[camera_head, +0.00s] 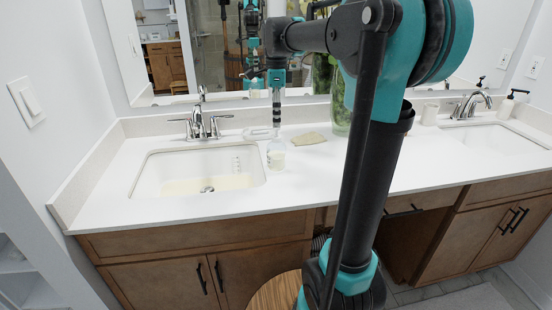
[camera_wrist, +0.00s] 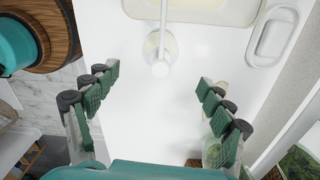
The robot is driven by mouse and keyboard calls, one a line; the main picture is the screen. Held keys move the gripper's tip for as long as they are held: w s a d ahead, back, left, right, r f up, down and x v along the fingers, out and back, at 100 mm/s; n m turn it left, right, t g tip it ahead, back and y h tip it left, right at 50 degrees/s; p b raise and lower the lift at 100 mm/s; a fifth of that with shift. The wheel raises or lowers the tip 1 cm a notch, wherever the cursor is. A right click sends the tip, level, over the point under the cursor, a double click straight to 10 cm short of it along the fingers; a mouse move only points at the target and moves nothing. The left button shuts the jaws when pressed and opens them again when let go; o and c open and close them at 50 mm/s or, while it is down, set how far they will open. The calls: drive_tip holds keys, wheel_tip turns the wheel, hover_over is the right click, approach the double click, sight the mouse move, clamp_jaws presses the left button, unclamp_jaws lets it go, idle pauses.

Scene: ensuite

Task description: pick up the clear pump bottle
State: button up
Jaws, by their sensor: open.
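The clear pump bottle (camera_head: 276,156) stands upright on the white counter, just right of the left sink's basin. It has a pale label and a white pump. The wrist view shows the bottle (camera_wrist: 158,46) from above, its spout pointing toward the sink. My gripper (camera_head: 277,124) is above the bottle in the head view, pointing down. In the wrist view my gripper (camera_wrist: 157,80) is open and empty, with its green-padded fingers wide apart. The bottle lies beyond the fingertips there, roughly centred between them, and no finger touches it.
A white soap dish (camera_head: 260,133) lies behind the bottle, and a flat beige item (camera_head: 308,138) lies to its right. The left sink (camera_head: 165,178) has a chrome faucet (camera_head: 200,124). A mirror (camera_head: 220,50) stands behind. A white pump bottle (camera_head: 508,104) stands far right.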

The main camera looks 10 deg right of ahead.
sight(276, 148)
wheel_tip(276, 148, down, 13)
drive_tip(key=shift+r, duration=0.2)
idle(0.4)
drive_tip(key=shift+c, duration=0.4)
drive_tip(key=c, duration=1.7)
drive_tip(key=shift+o, duration=0.2)
drive_tip(key=shift+r, duration=0.1)
